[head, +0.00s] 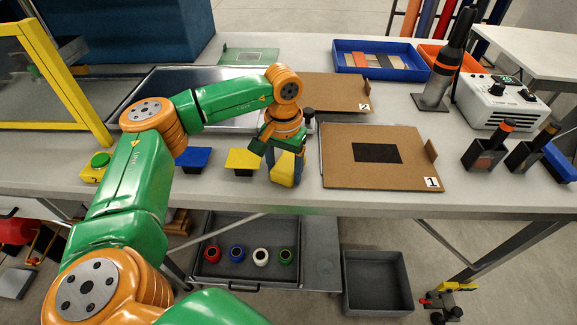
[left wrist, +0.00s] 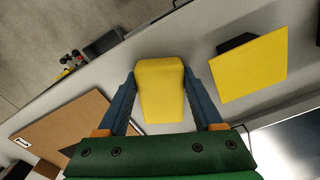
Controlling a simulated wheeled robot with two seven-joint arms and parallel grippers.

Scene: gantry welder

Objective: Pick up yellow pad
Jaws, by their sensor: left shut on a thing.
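The yellow pad (head: 284,169), a thick block with rounded edges, sits between the fingers of my left gripper (head: 287,166) in the head view. In the left wrist view the yellow pad (left wrist: 160,88) fills the gap between the two blue-grey fingers of my left gripper (left wrist: 159,98), which is shut on it. In the head view the pad is low over the bench near its front edge; I cannot tell whether it touches the bench. My right gripper is not in view.
A flat yellow plate (head: 243,159) on a dark base stands just left of my left gripper, with a blue plate (head: 194,157) beyond. Cardboard board 1 (head: 400,181) lies close on the right.

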